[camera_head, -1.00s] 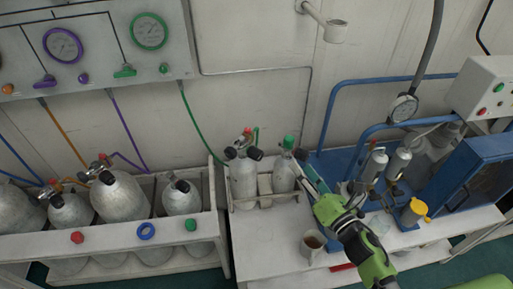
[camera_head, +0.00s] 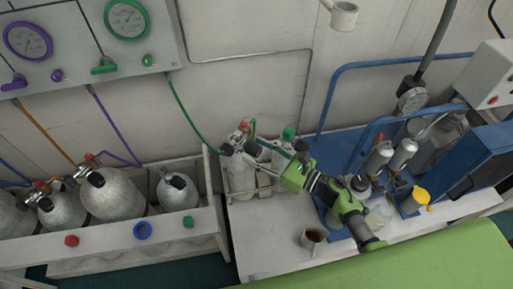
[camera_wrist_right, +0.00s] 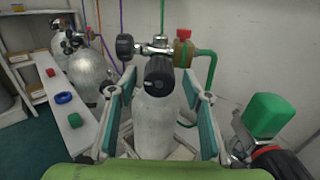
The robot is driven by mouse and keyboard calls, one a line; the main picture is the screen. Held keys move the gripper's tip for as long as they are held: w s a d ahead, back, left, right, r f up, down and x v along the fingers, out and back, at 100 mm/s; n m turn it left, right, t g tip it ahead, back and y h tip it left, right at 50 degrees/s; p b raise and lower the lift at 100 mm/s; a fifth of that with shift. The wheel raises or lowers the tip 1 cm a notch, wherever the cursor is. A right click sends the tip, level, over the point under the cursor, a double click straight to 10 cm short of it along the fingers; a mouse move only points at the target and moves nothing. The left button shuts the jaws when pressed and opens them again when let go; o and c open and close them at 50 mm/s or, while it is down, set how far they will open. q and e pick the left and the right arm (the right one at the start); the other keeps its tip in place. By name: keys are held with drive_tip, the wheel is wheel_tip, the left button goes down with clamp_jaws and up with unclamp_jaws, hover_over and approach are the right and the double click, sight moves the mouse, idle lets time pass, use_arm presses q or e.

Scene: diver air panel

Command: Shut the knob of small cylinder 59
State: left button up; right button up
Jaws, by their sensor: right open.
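A small grey cylinder (camera_head: 240,177) stands upright in the white rack on the table; no number is readable on it. In the right wrist view its body (camera_wrist_right: 154,125) is in the middle, with a black knob (camera_wrist_right: 159,72) facing me and another black knob (camera_wrist_right: 125,46) on the valve's left. My right gripper (camera_head: 262,150) is over the rack from the right. Its open fingers (camera_wrist_right: 160,88) stand on either side of the facing knob, with gaps visible. A second cylinder with a green cap (camera_head: 288,133) is beside it, partly hidden by my gripper. My left gripper is out of view.
A green hose (camera_wrist_right: 211,68) runs from the valve's red-topped fitting. The green cap (camera_wrist_right: 268,115) is close right of my gripper. A mug (camera_head: 313,239) stands on the table in front. Larger cylinders (camera_head: 112,195) fill the left rack; blue equipment (camera_head: 345,150) stands right.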

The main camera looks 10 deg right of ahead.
drive_tip(key=shift+a+r, duration=0.1)
drive_tip(key=shift+a, duration=0.05)
drive_tip(key=c, duration=1.1)
